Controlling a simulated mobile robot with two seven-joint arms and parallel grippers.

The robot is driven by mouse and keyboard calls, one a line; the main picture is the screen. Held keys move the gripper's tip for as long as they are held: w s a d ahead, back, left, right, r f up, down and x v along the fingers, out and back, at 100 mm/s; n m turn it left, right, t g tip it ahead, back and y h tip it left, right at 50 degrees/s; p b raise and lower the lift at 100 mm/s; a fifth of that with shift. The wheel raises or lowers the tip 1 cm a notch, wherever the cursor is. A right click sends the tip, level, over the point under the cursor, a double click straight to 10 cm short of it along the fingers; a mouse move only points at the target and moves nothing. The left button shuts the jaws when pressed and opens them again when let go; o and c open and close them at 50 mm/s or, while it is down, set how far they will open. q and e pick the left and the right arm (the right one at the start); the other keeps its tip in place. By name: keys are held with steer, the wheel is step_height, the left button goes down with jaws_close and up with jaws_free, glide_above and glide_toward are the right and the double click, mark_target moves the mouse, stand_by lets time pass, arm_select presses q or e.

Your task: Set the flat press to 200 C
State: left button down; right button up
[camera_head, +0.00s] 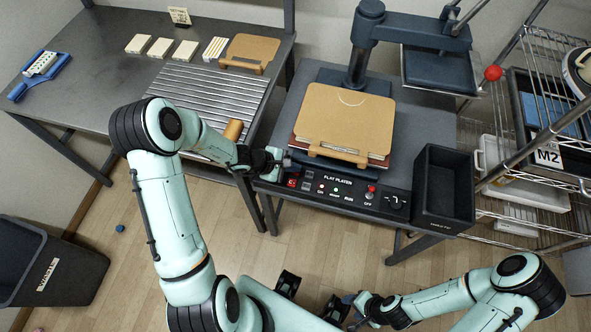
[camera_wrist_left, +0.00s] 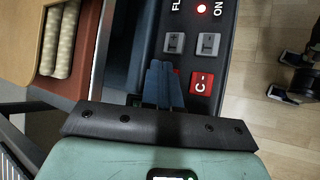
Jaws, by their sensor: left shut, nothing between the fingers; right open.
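My right gripper (camera_head: 357,316) is open, low over the floor.
A black bin (camera_head: 461,191) stands right of the panel. A wire rack (camera_head: 545,75) is at the right. The left table (camera_head: 110,50) holds a slatted rack and small blocks. A waste bin (camera_head: 50,265) stands on the floor.

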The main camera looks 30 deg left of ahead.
arm_select(q)
steer(key=shift+f+b, duration=0.45)
arm_select(e)
steer(key=shift+s+f, duration=0.25)
steer(key=shift+f, duration=0.3)
arm_select(q)
steer(key=shift+r, duration=0.1)
steer(key=shift+r+p, duration=0.4)
steer(key=shift+r, duration=0.4)
arm_select(e)
steer(key=shift+w+r, duration=0.2)
steer(key=shift+r, duration=0.2)
arm_select(q)
steer(key=shift+r, duration=0.5)
steer(key=shift+r+p, duration=1.3)
steer(key=shift+r, duration=0.75)
arm_select(e)
steer(key=w+r, duration=0.1)
steer(key=r, duration=0.2)
steer(key=shift+w, duration=0.35)
arm_select(q)
steer(key=shift+f, duration=0.1)
